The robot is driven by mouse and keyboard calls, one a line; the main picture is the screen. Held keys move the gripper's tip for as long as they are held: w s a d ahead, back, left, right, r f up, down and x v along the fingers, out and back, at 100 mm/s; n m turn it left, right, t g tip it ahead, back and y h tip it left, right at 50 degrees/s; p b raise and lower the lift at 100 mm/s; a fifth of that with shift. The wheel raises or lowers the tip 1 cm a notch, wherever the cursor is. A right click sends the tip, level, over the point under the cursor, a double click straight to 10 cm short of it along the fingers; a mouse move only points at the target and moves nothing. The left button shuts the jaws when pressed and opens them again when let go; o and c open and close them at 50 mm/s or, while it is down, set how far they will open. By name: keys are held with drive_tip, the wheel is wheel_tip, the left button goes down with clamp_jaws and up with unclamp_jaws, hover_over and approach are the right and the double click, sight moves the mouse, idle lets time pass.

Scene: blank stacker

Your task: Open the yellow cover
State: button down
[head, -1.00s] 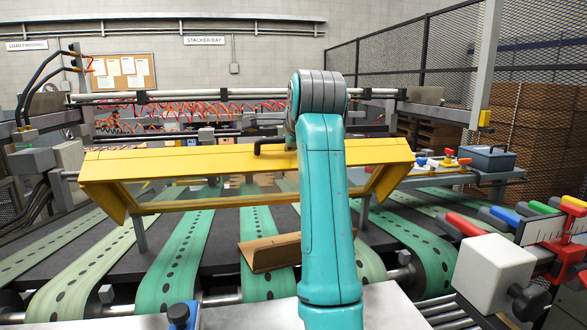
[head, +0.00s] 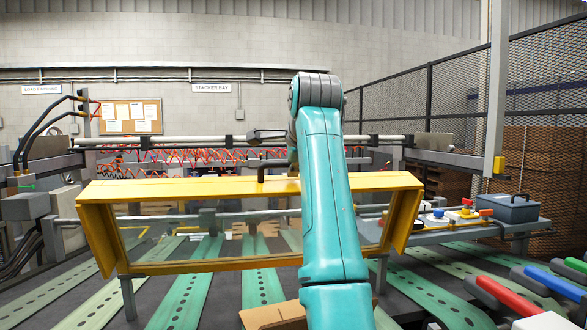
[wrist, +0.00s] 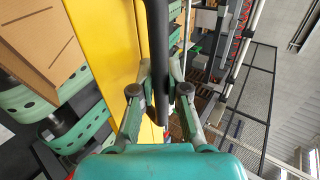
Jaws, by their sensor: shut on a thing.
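The yellow cover (head: 220,188) is a long frame with a clear front panel, spanning the green belts in the head view. Its yellow face (wrist: 105,50) also shows in the wrist view. A dark bar handle (head: 262,165) stands on its top edge. In the wrist view the black handle bar (wrist: 157,35) runs between the fingers of my gripper (wrist: 159,90), which is shut on it. In the head view my arm hides the gripper and part of the cover's right half.
Green belts (head: 185,300) run below the cover, with a cardboard piece (head: 272,314) near the front. A rail (head: 230,142) crosses behind. A side shelf at right holds a blue-grey toolbox (head: 509,209). Coloured levers (head: 500,295) stand at lower right. Mesh fencing (head: 440,100) rises at right.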

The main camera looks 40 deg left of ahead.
drive_tip(key=c, duration=1.2)
unclamp_jaws()
drive_tip(key=shift+o, duration=0.2)
drive_tip(key=shift+d+r, duration=0.1)
drive_tip(key=v, duration=1.1)
drive_tip(key=shift+s+d+r, duration=0.15)
drive_tip(key=shift+s+d, duration=0.1)
